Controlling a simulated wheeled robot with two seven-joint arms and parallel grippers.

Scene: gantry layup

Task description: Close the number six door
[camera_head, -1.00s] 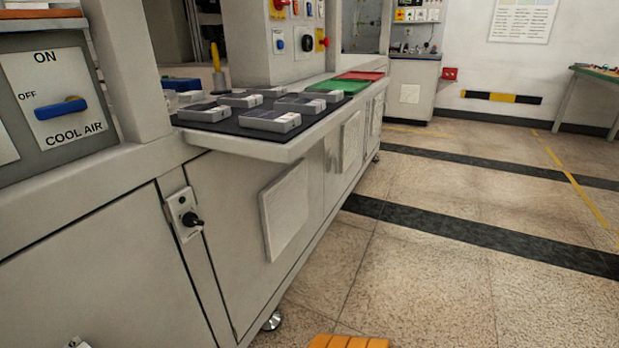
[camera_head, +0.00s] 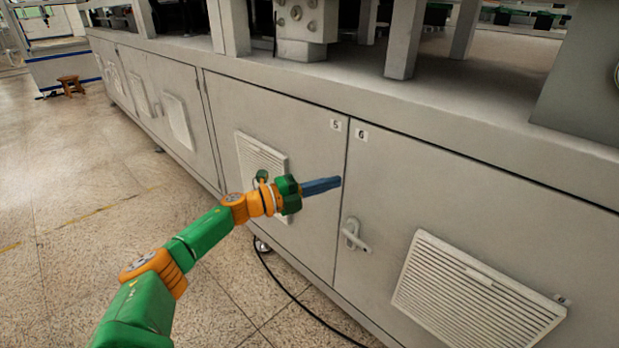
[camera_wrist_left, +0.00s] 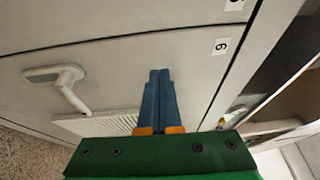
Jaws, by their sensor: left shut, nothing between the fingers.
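The number six door (camera_head: 385,185) is a light grey cabinet door at the right in the head view, with a label "6" (camera_head: 361,135) at its upper left corner. It looks about flush with its neighbour; I see no clear gap. Its pale lever handle (camera_head: 355,236) is on its left side and points down to the right. In the left wrist view the label (camera_wrist_left: 221,46) and the handle (camera_wrist_left: 62,82) also show. My left gripper (camera_head: 338,182) has its blue fingers together and empty, in front of the seam, above the handle. I cannot tell whether it touches the door. My right gripper is out of view.
The number five door (camera_head: 310,140) with a louvred vent (camera_head: 262,150) lies left of the seam. Door six has a larger vent (camera_head: 470,295). A black cable (camera_head: 290,295) lies on the floor below. Open tiled floor spreads to the left, with a small brown stool (camera_head: 71,86) far off.

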